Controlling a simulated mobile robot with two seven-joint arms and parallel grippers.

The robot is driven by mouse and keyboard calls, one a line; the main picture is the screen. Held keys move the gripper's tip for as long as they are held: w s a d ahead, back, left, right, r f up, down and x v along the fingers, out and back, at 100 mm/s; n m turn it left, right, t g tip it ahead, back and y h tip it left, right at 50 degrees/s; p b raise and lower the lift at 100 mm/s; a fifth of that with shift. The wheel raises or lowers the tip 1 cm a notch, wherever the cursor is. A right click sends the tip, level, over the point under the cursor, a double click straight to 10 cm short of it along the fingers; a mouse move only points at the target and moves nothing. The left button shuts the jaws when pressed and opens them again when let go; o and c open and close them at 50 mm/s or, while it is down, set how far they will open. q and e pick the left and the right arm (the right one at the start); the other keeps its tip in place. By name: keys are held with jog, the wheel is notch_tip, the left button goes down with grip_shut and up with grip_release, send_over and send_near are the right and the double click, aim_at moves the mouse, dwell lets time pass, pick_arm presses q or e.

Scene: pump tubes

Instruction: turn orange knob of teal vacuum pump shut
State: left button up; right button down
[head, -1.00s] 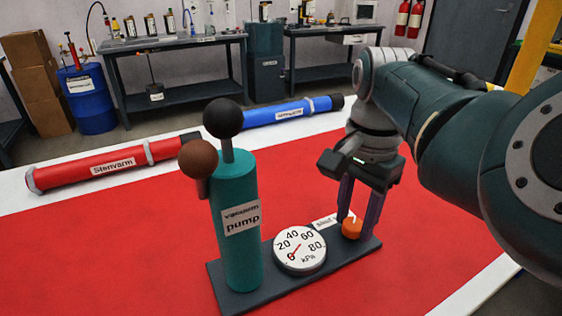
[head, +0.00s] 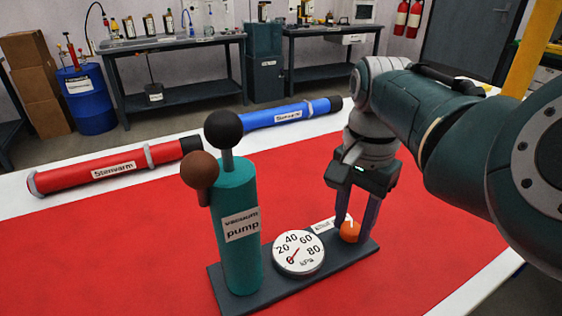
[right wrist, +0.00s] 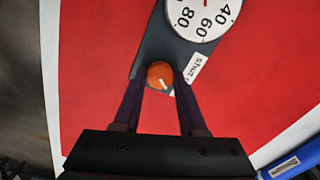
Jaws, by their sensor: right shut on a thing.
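The teal vacuum pump (head: 238,262) stands upright on a dark base plate on the red mat, with a black ball handle on top and a brown ball at its side. A round kPa gauge (head: 298,252) sits on the base, its red needle near 0. The orange knob (head: 349,232) is at the base's right end, beside a white "shut" label (right wrist: 196,68). My right gripper (head: 357,221) reaches down from above, its two fingers shut on the knob. The knob also shows between the fingertips in the right wrist view (right wrist: 160,75), its white mark pointing down and slightly right. My left gripper is not seen.
A red tube (head: 115,168) and a blue tube (head: 290,115) lie along the far edge of the table, behind the pump. The red mat (head: 110,255) is clear to the left of the pump. Benches with lab items stand farther back.

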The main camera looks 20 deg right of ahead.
jog(key=n+p, duration=0.2)
jog(key=n, duration=0.1)
jog(key=shift+r+n, duration=0.15)
jog(key=shift+n, duration=0.15)
jog(key=n+p, duration=0.1)
jog(key=n, duration=0.2)
jog(key=shift+n, duration=0.3)
jog(key=n+p, duration=0.1)
jog(key=n, duration=0.7)
jog(key=shift+n, duration=0.6)
jog(key=shift+w+p, duration=0.1)
jog(key=shift+p, duration=0.2)
jog(key=shift+c, duration=2.2)
grip_release()
